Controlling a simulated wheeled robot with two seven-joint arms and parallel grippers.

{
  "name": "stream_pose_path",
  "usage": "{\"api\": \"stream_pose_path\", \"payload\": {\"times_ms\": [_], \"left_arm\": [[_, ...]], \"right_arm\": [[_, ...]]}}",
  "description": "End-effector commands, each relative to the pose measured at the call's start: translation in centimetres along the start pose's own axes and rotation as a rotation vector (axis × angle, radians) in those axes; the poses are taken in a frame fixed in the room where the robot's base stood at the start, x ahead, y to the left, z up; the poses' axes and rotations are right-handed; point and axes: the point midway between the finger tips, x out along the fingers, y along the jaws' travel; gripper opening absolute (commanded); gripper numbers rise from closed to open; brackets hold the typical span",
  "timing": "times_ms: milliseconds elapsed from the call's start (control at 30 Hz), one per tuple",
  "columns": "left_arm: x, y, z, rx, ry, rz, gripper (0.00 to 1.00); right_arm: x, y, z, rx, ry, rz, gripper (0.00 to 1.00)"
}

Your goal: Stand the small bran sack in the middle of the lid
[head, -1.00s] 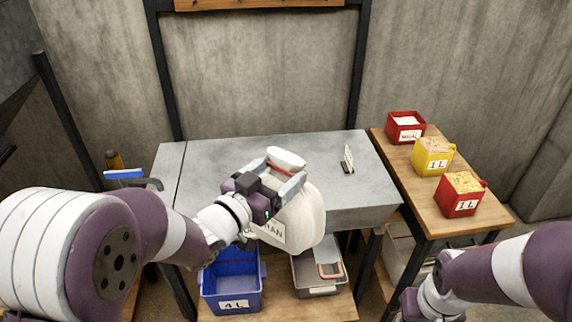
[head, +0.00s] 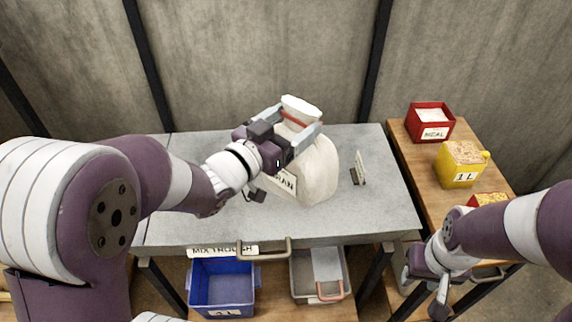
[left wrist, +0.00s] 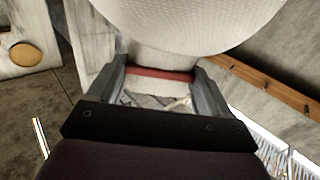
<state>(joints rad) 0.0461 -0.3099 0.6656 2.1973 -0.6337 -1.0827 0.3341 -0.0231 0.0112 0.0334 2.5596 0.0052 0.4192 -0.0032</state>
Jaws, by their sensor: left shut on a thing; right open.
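The small bran sack (head: 318,170) is a cream bag with a red tie at its neck and a label partly hidden by my arm. My left gripper (head: 300,128) is shut on its neck, and the sack hangs roughly upright over the grey lid (head: 370,215). The sack's bottom is over the middle part of the lid; I cannot tell whether it touches. In the left wrist view the sack's body (left wrist: 195,20) fills the top, with the neck between the fingers. My right gripper (head: 428,290) is open and empty at the lower right, by the side table.
Red and yellow measure boxes (head: 462,165) stand on the wooden side table. Below are a blue bin (head: 222,287) and a grey bin (head: 335,290).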

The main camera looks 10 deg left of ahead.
Motion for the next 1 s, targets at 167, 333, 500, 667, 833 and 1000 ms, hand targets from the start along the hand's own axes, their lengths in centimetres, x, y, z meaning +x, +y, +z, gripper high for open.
{"api": "stream_pose_path", "payload": {"times_ms": [167, 333, 500, 667, 833, 1000], "left_arm": [[0.3, -0.5, -0.2, 0.005, 0.015, 0.0, 0.0], [1.3, -2.6, 1.2, 0.005, 0.014, -0.002, 0.0], [2.8, -5.3, 2.8, 0.004, 0.012, -0.002, 0.0], [4.3, -8.3, 4.8, 0.005, 0.012, -0.002, 0.0], [5.3, -10.1, 6.1, 0.006, 0.014, 0.0, 0.0], [5.5, -10.5, 6.8, 0.005, 0.013, 0.001, 0.0]], "right_arm": [[0.0, 0.0, 0.0, 0.0, 0.0, 0.0, 0.42], [0.4, 0.0, 0.1, 0.0, 0.0, 0.0, 0.42], [0.2, 0.0, 0.1, 0.0, 0.0, 0.0, 0.42], [-0.3, 0.0, 0.0, 0.0, 0.0, 0.0, 0.42], [-0.5, 0.0, -0.1, 0.0, 0.0, 0.0, 0.42], [-0.6, 0.0, -0.1, 0.0, 0.0, 0.0, 0.42]]}}
